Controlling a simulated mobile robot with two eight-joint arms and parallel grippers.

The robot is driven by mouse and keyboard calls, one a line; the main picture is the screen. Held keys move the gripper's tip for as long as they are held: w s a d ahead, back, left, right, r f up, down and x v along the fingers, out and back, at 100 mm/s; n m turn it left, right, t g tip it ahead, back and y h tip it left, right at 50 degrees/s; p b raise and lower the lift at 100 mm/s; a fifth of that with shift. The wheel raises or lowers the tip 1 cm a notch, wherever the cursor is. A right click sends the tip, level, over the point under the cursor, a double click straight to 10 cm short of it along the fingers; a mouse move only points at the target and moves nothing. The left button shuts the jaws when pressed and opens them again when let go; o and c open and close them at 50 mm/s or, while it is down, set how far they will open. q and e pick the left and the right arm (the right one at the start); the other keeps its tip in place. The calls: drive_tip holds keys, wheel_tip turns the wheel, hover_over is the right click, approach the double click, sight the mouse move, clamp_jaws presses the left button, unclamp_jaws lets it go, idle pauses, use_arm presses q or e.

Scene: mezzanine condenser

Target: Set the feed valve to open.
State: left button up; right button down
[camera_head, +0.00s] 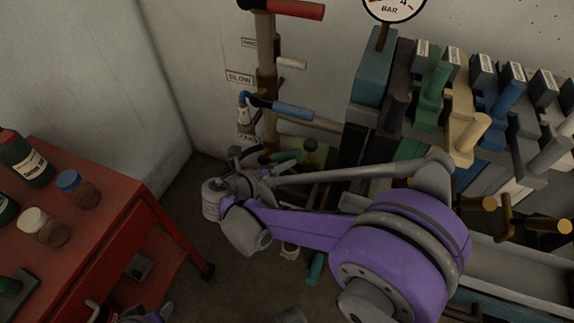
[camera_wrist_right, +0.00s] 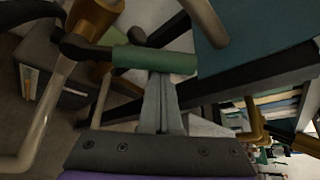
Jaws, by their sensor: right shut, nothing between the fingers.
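A stack of valve levers stands on a pipe by the back wall: a red lever (camera_head: 297,9), a cream lever (camera_head: 291,63), a blue lever (camera_head: 293,109) and a green lever (camera_head: 283,156). The wall labels are small; one reads like BLOW (camera_head: 239,77), and I cannot tell which lever is the feed valve. My right gripper (camera_head: 262,162) is by the green lever, partly hidden by its wrist. In the right wrist view its shut fingers (camera_wrist_right: 160,78) end at the green handle (camera_wrist_right: 155,60), in front of or touching it, not around it. My left gripper's fingers do not show.
A red cart (camera_head: 104,245) with bottles stands at the left. A bank of coloured lever blocks (camera_head: 435,95) fills the right, with a gauge (camera_head: 394,6) above. Pipes with brown ends (camera_head: 483,203) stick out below. Some floor (camera_head: 185,170) is clear between cart and valves.

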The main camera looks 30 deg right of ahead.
drive_tip(key=shift+w+a+r+n+h, duration=0.35)
drive_tip(key=shift+w+r+n+h, duration=0.15)
drive_tip(key=shift+r+n, duration=0.15)
drive_tip(key=shift+w+a+r, duration=1.35)
drive_tip(key=shift+w+r, duration=0.05)
drive_tip(key=shift+w, duration=0.2)
